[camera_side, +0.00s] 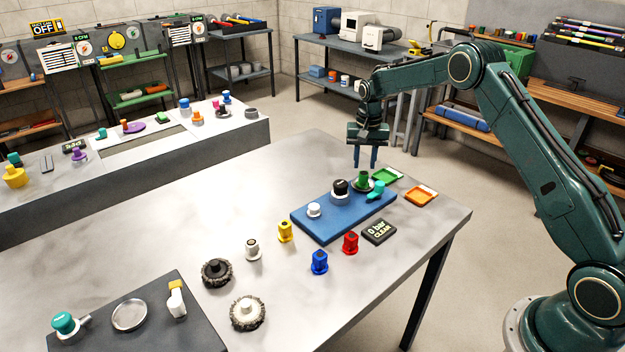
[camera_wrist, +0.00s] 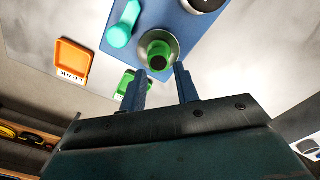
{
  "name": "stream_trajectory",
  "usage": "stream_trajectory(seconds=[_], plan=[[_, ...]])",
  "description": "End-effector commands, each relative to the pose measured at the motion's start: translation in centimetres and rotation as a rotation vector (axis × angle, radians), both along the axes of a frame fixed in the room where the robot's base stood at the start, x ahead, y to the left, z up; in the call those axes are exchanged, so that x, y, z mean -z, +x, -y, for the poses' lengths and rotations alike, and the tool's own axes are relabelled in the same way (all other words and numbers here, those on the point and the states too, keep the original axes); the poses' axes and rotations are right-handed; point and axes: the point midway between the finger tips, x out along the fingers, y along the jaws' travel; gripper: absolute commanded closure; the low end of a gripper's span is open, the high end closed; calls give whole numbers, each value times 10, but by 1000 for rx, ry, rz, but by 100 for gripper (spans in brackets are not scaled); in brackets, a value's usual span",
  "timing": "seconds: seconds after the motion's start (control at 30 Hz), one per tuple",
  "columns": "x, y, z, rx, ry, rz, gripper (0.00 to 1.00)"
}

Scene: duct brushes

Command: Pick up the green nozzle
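The green nozzle (camera_side: 363,178) stands upright on a round grey base at the back right part of a blue board (camera_side: 318,232). In the wrist view the green nozzle (camera_wrist: 157,50) shows just beyond the fingertips, with a dark round top. My gripper (camera_side: 365,165) hangs pointing down, above and just behind the nozzle in the side view. In the wrist view my gripper (camera_wrist: 161,82) has its two blue fingers spread, with nothing between them. It appears apart from the nozzle.
A teal piece (camera_side: 377,189) lies close beside the nozzle. A black-topped piece (camera_side: 340,188) and a white one (camera_side: 314,210) also stand on the board. Green (camera_side: 387,176) and orange (camera_side: 421,196) trays sit to the right. Red, blue and yellow nozzles stand in front.

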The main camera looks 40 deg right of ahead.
Motion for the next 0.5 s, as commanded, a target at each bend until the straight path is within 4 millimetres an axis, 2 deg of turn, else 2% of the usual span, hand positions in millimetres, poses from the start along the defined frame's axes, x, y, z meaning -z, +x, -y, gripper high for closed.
stream_trajectory(seconds=[0.27,0.5], plan=[[9,-1,0,0,1,-3,69],[35,-3,-1,0,1,-2,69]])
